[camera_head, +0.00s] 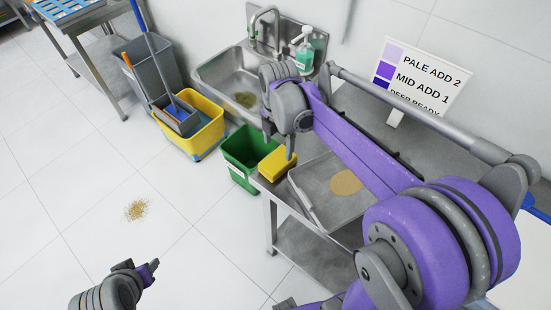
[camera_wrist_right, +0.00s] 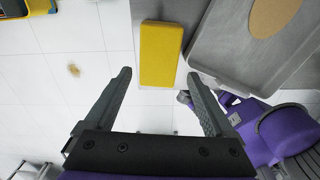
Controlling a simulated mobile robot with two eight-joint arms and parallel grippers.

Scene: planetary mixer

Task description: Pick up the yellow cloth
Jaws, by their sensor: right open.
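The yellow cloth (camera_head: 277,164) is a flat, folded rectangle at the left end of the steel table, next to a shallow tray. It also shows in the right wrist view (camera_wrist_right: 160,52), just beyond and between my right gripper's fingertips. My right gripper (camera_head: 290,148) hangs above the cloth and hides a little of it in the head view. In the wrist view its two fingers (camera_wrist_right: 159,76) are spread wide with nothing between them. My left gripper (camera_head: 150,268) is low at the left, over the floor, away from the cloth; its jaw gap is unclear.
The grey tray (camera_head: 308,208) holding a tan round patch is right beside the cloth. A green bin (camera_head: 240,158) stands at the table's left end. A yellow mop bucket (camera_head: 205,130), a sink (camera_head: 222,80) and a sign (camera_head: 420,76) are behind. A brown spill (camera_head: 137,210) lies on open floor.

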